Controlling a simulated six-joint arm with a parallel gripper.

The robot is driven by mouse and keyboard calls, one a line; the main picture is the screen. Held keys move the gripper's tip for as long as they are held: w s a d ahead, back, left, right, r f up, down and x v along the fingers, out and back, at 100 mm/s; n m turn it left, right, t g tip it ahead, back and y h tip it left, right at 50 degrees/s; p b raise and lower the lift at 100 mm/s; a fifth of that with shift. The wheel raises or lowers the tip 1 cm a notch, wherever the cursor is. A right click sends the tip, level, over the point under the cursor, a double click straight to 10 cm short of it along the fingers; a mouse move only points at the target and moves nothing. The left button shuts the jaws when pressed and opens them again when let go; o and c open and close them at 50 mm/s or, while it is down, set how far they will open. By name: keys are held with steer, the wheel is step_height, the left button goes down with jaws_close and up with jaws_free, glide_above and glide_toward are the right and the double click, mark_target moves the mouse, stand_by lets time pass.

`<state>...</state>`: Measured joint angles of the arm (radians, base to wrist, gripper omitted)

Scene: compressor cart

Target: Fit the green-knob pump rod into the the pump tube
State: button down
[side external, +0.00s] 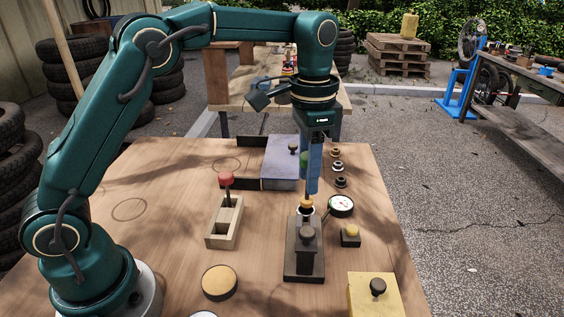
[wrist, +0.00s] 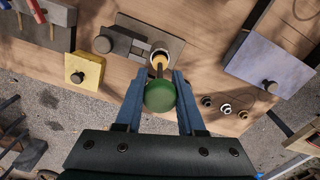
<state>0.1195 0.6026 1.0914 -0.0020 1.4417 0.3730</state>
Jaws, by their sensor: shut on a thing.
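The green-knob pump rod is held upright between my gripper's blue fingers (side external: 311,190). Its green knob (side external: 304,160) shows beside the fingers, and in the wrist view the knob (wrist: 160,97) sits between the fingertips (wrist: 158,82). The rod's yellow lower part (side external: 306,202) is at the pale-rimmed mouth of the pump tube (wrist: 160,54). I cannot tell whether the tip is inside the mouth or just above it. The tube stands on a dark base (side external: 303,275), behind a dark block with a round knob (side external: 307,235) that partly hides it in the side view.
A red knob (side external: 226,178) stands in a wooden holder (side external: 223,225) to the left. A lilac box (side external: 281,160) is behind. A yellow box (side external: 374,295) is at the front right.

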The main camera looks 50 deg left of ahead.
mark_target(307, 199)
steer(key=shift+f, duration=2.4)
steer(key=shift+r, duration=0.1)
steer(key=shift+r, duration=2.1)
steer(key=shift+f, duration=2.15)
steer(key=shift+c, duration=2.2)
jaws_free()
steer(key=shift+r, duration=2.55)
steer(key=shift+a+r, duration=0.1)
